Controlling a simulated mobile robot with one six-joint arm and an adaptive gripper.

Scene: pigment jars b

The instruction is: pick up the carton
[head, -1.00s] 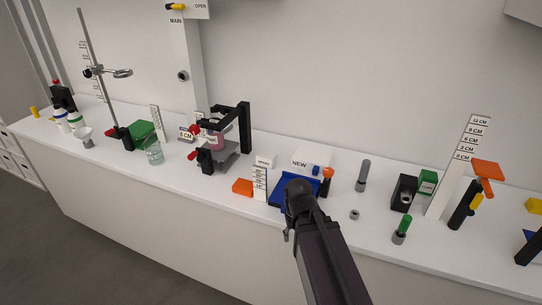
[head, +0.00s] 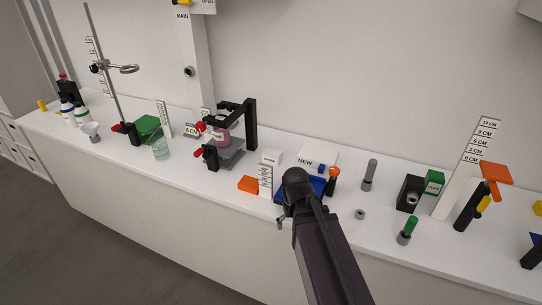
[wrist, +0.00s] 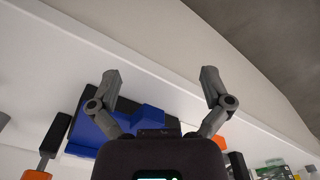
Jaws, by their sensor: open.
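No box in view is labelled as a carton. A white box (head: 317,156) marked NEW stands behind the blue tray in the head view, and a smaller white box (head: 271,158) stands to its left. The blue tray (head: 316,185) is partly hidden behind the end of my arm. My gripper (wrist: 160,75) is open in the wrist view, with its two fingers wide apart and nothing between the tips. A blue thing (wrist: 86,134) lies behind and below the left finger there. The head view mostly hides my gripper behind my arm.
An orange block (head: 248,184) and an upright scale card (head: 265,181) are left of the tray. A black stand (head: 250,125) rises further left. The bench's front strip is mostly clear.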

